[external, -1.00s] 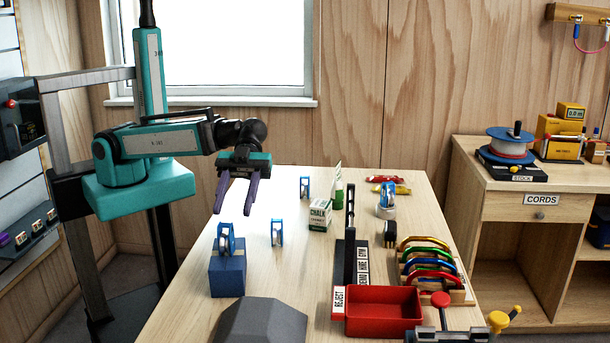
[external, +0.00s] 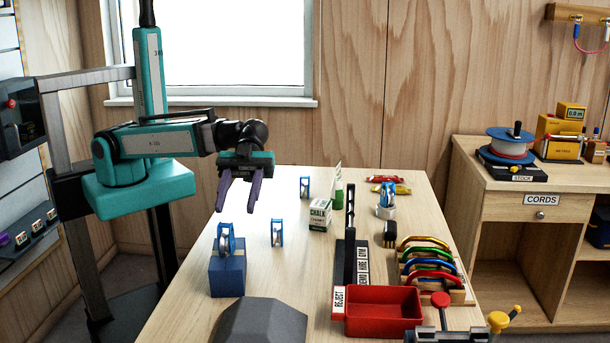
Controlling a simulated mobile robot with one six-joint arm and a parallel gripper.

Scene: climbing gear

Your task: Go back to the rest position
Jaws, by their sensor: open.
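My gripper (external: 238,207) has purple fingers that point down, spread apart with nothing between them. It hangs above the left part of the wooden table (external: 180,315), apart from everything on it. A blue pulley (external: 225,240) stands on a blue block (external: 228,275) below and in front of the fingers. Two more blue pulleys stand on the table, one near the middle (external: 277,233) and one farther back (external: 305,187).
A chalk box (external: 319,215), a red reject tray (external: 383,310), a rack of coloured carabiners (external: 432,268) and a black upright stand (external: 350,250) occupy the right half. A dark grey faceted block (external: 262,325) sits at the front. A window (external: 220,48) is behind.

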